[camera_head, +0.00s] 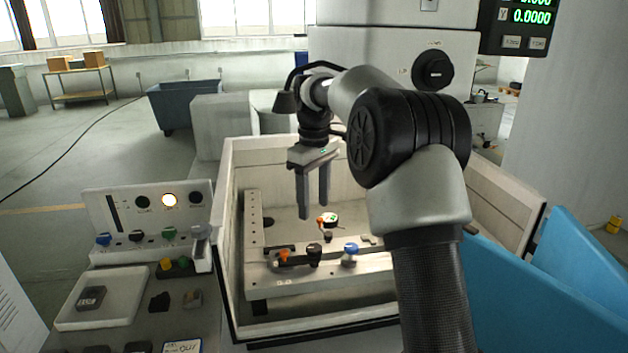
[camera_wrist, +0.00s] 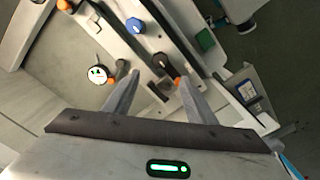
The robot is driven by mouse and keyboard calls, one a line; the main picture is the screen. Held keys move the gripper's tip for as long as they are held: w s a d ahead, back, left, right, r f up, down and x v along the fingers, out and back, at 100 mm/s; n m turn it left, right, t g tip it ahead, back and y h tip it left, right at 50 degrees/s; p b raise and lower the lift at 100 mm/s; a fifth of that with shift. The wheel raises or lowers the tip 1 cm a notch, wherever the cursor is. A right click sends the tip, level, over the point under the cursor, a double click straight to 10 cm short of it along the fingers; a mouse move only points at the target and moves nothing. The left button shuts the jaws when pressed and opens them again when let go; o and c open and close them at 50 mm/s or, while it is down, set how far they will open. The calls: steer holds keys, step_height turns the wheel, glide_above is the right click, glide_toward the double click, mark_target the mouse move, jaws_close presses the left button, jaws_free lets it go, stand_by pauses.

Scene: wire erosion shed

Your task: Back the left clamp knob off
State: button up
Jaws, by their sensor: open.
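My gripper (camera_head: 313,208) is open and empty, pointing down over the white work tank. A black knob (camera_head: 314,250) and a blue knob (camera_head: 351,248) stand on the front bar of the pale fixture frame (camera_head: 254,225), the black one to the left. An orange piece (camera_head: 284,256) is left of the black knob. In the wrist view the black knob (camera_wrist: 162,62) shows just beyond and between my fingertips (camera_wrist: 160,77), apart from them; the blue knob (camera_wrist: 135,26) is farther off. Which way the knobs are turned cannot be told.
A round dial (camera_head: 331,218) with an orange part lies behind the knobs. The tank wall (camera_head: 228,240) surrounds the fixture. A control panel (camera_head: 150,222) with a lit lamp and a white tray (camera_head: 103,298) stand left. A blue panel (camera_head: 540,300) is at right.

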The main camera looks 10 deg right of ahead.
steer(key=shift+r+p, duration=0.3)
steer(key=shift+r, duration=2.35)
steer(key=shift+r, duration=0.1)
steer(key=s+r+m+t, duration=0.15)
steer(key=s+r, duration=0.25)
steer(key=s, duration=0.4)
steer(key=s+r+m+t, duration=0.15)
steer(key=s+r, duration=0.25)
steer(key=s, duration=0.4)
steer(key=s+f+m+t, duration=0.1)
steer(key=s+f+m, duration=0.1)
steer(key=s, duration=0.7)
steer(key=s+f+m+t+p, duration=0.1)
steer(key=s+f+m, duration=0.2)
steer(key=s, duration=0.6)
steer(key=shift+f+t+p, duration=0.3)
steer(key=shift+f, duration=0.6)
